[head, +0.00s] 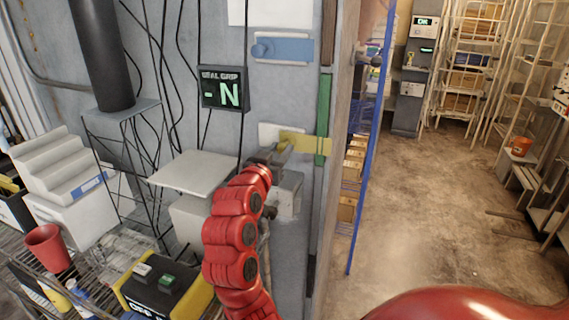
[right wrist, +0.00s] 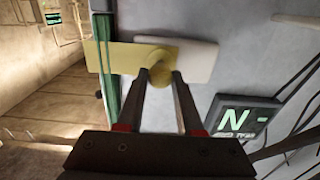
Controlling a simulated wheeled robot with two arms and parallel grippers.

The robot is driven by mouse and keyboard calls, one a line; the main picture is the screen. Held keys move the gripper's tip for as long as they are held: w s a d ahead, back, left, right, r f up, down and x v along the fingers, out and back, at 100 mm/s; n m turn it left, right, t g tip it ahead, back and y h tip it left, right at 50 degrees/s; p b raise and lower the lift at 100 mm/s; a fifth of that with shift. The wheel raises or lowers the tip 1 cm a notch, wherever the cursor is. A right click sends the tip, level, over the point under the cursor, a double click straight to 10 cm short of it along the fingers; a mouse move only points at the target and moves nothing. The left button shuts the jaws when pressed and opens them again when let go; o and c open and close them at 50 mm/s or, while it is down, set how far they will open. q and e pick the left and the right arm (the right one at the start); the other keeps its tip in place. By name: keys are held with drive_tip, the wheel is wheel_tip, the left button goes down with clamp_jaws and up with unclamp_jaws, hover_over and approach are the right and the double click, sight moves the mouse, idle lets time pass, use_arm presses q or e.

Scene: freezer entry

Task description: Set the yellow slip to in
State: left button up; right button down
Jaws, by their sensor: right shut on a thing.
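The yellow slip (head: 322,150) is a flat plate with a round knob, mounted on the grey wall. Its plate reaches right from the knob across the green strip (head: 324,105) at the wall's edge. It also shows in the right wrist view (right wrist: 108,58), pointing left over the green strip (right wrist: 134,98), with a pale backing plate (right wrist: 203,60) on its other side. My right gripper (head: 277,150) is at the knob; in the right wrist view its fingers (right wrist: 160,78) close on the knob from both sides. My left gripper is not in view.
A blue slip (head: 290,49) sits higher on the wall, its knob at the left. A display (head: 224,90) reading "-N" hangs left of the yellow slip. A white shelf (head: 193,172) and cables are near my right arm. Open floor (head: 450,200) lies right.

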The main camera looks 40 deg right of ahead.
drive_tip(key=shift+f, duration=0.15)
drive_tip(key=shift+d, duration=0.1)
drive_tip(key=c, duration=0.9)
unclamp_jaws()
drive_tip(key=shift+c, duration=0.2)
drive_tip(key=o, duration=0.4)
drive_tip(key=shift+s, duration=0.2)
